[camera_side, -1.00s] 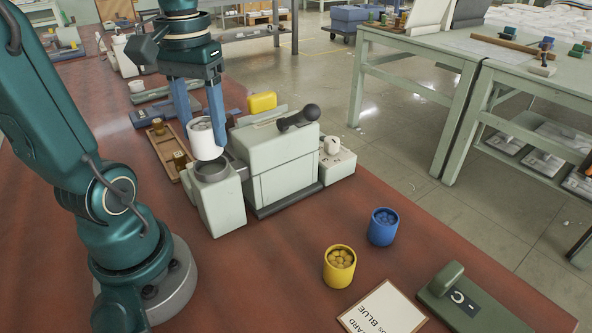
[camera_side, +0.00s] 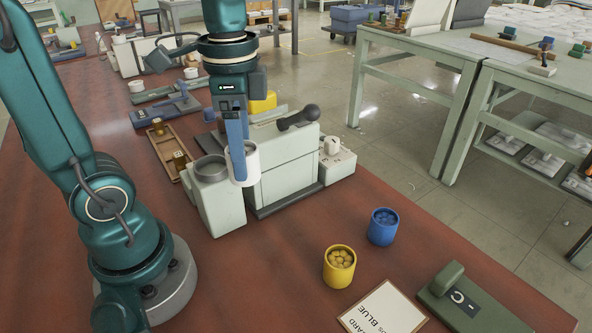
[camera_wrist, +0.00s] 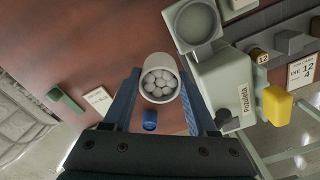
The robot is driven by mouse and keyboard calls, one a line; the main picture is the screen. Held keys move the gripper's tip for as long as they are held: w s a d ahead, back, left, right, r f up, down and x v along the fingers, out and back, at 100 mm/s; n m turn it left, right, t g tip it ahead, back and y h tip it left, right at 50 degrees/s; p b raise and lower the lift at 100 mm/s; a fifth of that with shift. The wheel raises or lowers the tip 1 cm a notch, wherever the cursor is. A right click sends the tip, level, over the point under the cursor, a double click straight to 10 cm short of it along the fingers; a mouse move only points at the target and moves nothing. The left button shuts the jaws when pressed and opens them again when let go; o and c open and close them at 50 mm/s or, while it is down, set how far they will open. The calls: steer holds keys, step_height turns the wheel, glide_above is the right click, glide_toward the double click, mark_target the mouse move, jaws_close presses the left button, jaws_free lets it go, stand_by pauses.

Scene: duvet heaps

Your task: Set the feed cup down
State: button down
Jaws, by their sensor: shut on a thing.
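A white feed cup (camera_side: 253,164) is held upright in my gripper (camera_side: 240,176), in front of the pale green machine's body. In the wrist view the cup (camera_wrist: 172,91) is full of round white pieces and sits between my two blue fingers (camera_wrist: 160,100), which are shut on it. In the side view one finger covers part of the cup. The machine's round hopper mouth (camera_side: 211,168) is just left of the cup; it also shows in the wrist view (camera_wrist: 195,22). The cup looks clear of the table, but its exact height is unclear.
A yellow cup (camera_side: 339,270) and a blue cup (camera_side: 382,228), both filled, stand on the red-brown table. A printed card (camera_side: 384,312) and a green block tool (camera_side: 468,302) lie at the front right. Table between machine and cups is clear.

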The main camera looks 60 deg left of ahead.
steer(key=s+d+f+m, duration=0.1)
steer(key=d+f, duration=0.2)
steer(key=d, duration=0.1)
steer(key=s+d+f+m, duration=0.1)
steer(key=d+f+m, duration=0.1)
steer(key=d, duration=0.3)
steer(key=s+d+f+m, duration=0.1)
steer(key=d+f, duration=0.3)
steer(key=d, duration=0.1)
steer(key=shift+s+d+f+m, duration=0.1)
steer(key=shift+s+f+m, duration=0.1)
steer(key=shift+f+m, duration=0.2)
steer(key=shift+f, duration=2)
steer(key=shift+f, duration=0.1)
steer(key=shift+c, duration=1)
jaws_free()
